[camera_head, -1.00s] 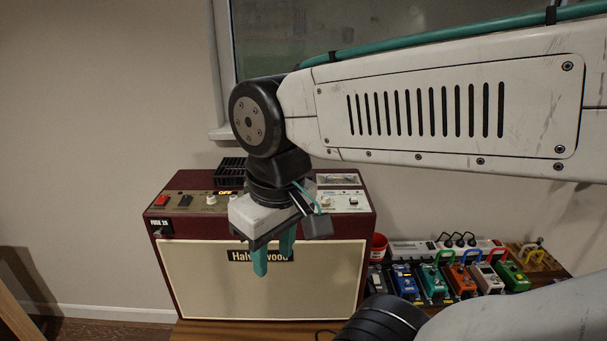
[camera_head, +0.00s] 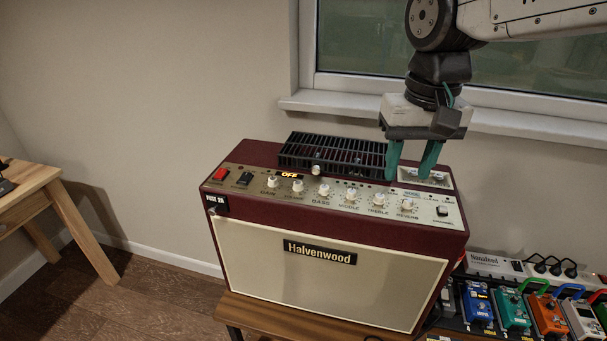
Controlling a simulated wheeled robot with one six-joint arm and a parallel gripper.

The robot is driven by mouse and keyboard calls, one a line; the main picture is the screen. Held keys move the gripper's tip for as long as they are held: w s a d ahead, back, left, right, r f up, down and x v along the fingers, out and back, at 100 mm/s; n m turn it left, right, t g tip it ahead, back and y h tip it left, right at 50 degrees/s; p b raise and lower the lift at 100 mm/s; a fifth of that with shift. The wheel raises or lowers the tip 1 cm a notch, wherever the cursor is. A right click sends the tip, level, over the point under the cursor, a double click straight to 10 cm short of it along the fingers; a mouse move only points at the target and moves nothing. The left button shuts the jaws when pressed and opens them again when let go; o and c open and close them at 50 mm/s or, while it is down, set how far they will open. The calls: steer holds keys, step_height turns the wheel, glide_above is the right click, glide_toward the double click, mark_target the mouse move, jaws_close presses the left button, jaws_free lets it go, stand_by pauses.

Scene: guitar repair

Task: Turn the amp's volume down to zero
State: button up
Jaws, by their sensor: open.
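The maroon amp (camera_head: 330,285) stands on a wooden bench, with a cream front and a Halvenwood badge. Its top panel has a row of white knobs. The second from the left, the volume knob (camera_head: 297,186), sits right of the gain knob (camera_head: 271,182); its label is small and blurred, and its setting cannot be read. My gripper (camera_head: 410,174) is open and empty, teal fingers pointing down. In the picture it overlaps the panel's back right, near the meter, well right of the volume knob.
A black slatted rack (camera_head: 335,152) lies on the amp's top behind the knobs. Pedals (camera_head: 512,312) and a power strip (camera_head: 495,265) are at right. A wooden table (camera_head: 25,200) stands left, with open floor between.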

steer(key=w+a, duration=0.7)
steer(key=w, duration=0.1)
glide_toward(298, 182)
steer(key=shift+w+d+f+m+g, duration=0.1)
steer(key=shift+d+f+m+g, duration=0.1)
steer(key=shift+m+g, duration=0.15)
steer(key=shift+w+a+f, duration=0.15)
steer(key=shift+a, duration=0.15)
steer(key=shift+f, duration=0.4)
step_height(298, 182, down, 7)
steer(key=shift+r, duration=0.1)
jaws_close()
